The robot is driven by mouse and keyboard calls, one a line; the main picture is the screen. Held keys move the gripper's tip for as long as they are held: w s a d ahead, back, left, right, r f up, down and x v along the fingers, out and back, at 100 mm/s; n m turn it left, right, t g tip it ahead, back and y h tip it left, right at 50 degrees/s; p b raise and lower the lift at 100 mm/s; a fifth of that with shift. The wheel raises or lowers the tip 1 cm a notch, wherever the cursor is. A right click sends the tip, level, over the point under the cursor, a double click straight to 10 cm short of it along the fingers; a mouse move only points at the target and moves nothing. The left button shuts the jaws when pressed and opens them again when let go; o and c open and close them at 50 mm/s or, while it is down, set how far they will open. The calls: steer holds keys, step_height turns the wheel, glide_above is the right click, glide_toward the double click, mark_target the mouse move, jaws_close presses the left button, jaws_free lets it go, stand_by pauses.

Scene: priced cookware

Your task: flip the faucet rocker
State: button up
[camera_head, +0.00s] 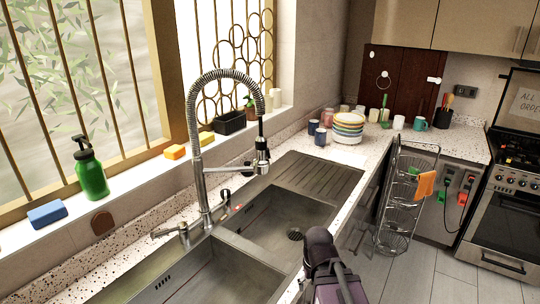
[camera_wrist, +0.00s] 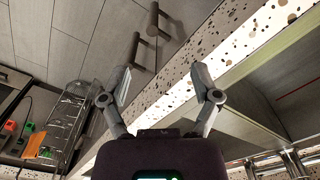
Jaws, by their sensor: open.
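The tall chrome faucet (camera_head: 203,170) with a coiled spring spout stands behind the double sink in the head view. A small lever handle (camera_head: 182,233) sticks out to the left near its base, and a small dark part shows just right of the base; I cannot tell which is the rocker. Its spray head (camera_head: 261,158) hangs over the right basin. My gripper (camera_wrist: 162,80) is open and empty in the wrist view, over the speckled counter edge. In the head view my arm is at the front edge of the sink, well apart from the faucet, and hides its fingertips.
The right basin (camera_head: 265,222) and ribbed drainboard (camera_head: 318,178) are clear. A green soap bottle (camera_head: 90,170) and sponges stand on the window sill. Stacked plates (camera_head: 348,127) and cups stand at the back. A wire rack (camera_head: 402,205) stands on the floor at the right.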

steer(key=shift+w+a+r, duration=0.1)
steer(key=shift+w+r, duration=0.1)
steer(key=shift+w, duration=0.1)
steer(key=c, duration=0.7)
steer(key=w+a+r+y+p, duration=0.1)
steer(key=w, duration=0.1)
steer(key=w+r+t+y+p, duration=0.1)
steer(key=w+r, duration=0.1)
steer(key=w+a+r+m+y+p, duration=0.1)
steer(key=w+y, duration=0.1)
steer(key=shift+w+a+r+t, duration=0.2)
steer(key=shift+a+r+t, duration=0.05)
steer(key=shift+a+t, duration=0.15)
jaws_close()
steer(key=w+d+r+m+t+y+p, duration=0.3)
steer(key=w+r+t+y+p, duration=0.1)
steer(key=w+r, duration=0.5)
steer(key=w+d+r+m+t+y+p, duration=0.3)
steer(key=w+r, duration=0.6)
steer(key=r, duration=0.5)
steer(key=t+y+p, duration=0.1)
steer(key=t, duration=0.1)
steer(key=shift+w+d+t, duration=0.3)
steer(key=shift+w+d, duration=0.05)
steer(key=shift+d, duration=0.05)
